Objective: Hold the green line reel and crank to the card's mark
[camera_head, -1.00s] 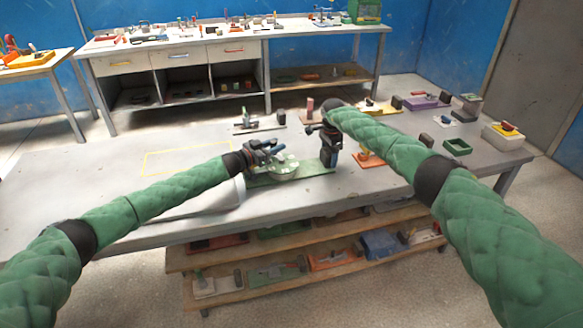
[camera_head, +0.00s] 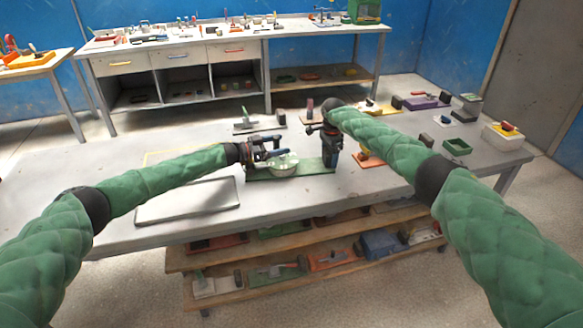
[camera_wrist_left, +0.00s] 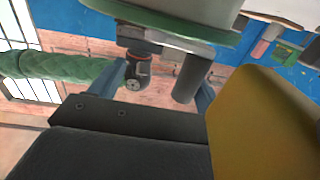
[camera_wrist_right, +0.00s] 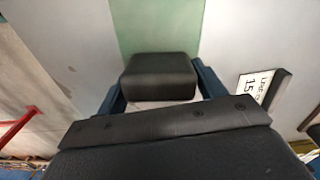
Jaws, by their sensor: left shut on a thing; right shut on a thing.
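The green line reel (camera_head: 284,168) sits on a green board (camera_head: 318,168) on the table. My left gripper (camera_head: 272,152) is at the reel's top, shut on the grey crank knob. In the left wrist view, the knob (camera_wrist_left: 190,78) hangs below the reel's green disc (camera_wrist_left: 235,40) between blue fingers. My right gripper (camera_head: 331,158) is shut on the black block at the board's right end. The right wrist view shows the block (camera_wrist_right: 160,77) between both fingers.
A grey panel (camera_head: 188,202) lies at the front left of the table, beneath my left arm. An orange board (camera_head: 369,160) lies right of my right gripper. A green tray (camera_head: 457,147) stands further right. Shelves below the table hold several fixtures.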

